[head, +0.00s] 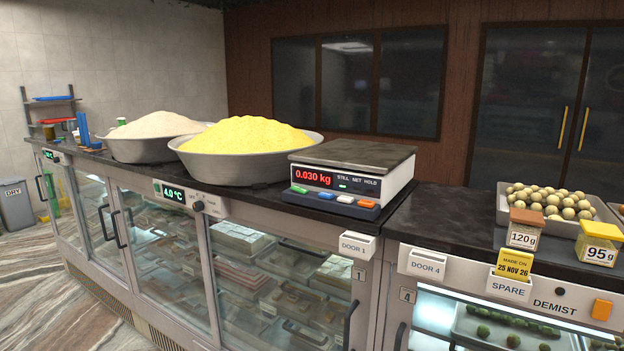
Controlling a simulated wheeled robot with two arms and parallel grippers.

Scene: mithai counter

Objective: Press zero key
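A weighing scale (347,178) stands on the dark counter, right of the bowl of yellow powder. Its flat dark pan (354,155) is bare. Its red display (312,178) reads 0.030 kg. Neither of my grippers is in view.
A bowl of yellow powder (246,168) stands close left of the scale, with a bowl of pale powder (137,149) beyond. At right are a tray of round sweets (504,203) and weight-labelled blocks (598,249). The counter (440,218) right of the scale is clear.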

